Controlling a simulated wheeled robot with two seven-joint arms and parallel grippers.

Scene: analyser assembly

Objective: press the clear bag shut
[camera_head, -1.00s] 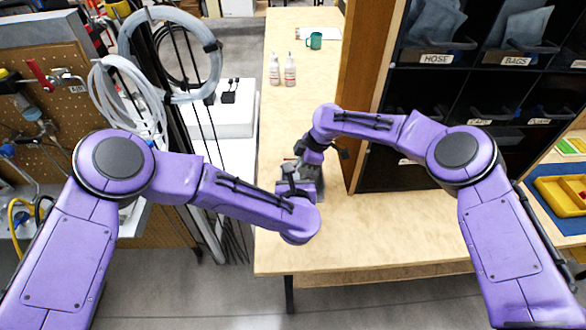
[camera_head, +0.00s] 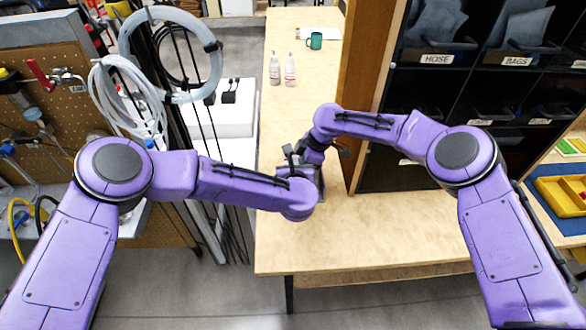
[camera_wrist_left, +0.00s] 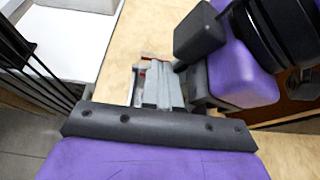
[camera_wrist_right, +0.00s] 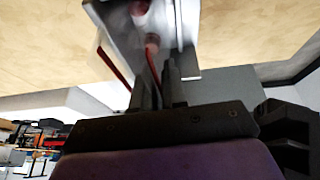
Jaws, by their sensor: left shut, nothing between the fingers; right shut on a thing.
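My left gripper (camera_head: 290,153) is beside my right gripper over the table, and the two overlap in the head view. In the left wrist view its grey fingers (camera_wrist_left: 158,80) are shut and empty, with a small pale thing edged in red at their tips.
The wooden table (camera_head: 400,230) is clear at the front right. Two small bottles (camera_head: 282,70) and a green mug (camera_head: 315,40) stand at its far end. A wooden post and dark shelf with labelled bins (camera_head: 500,90) stand close to my right arm. Hoses (camera_head: 125,90) hang at left.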

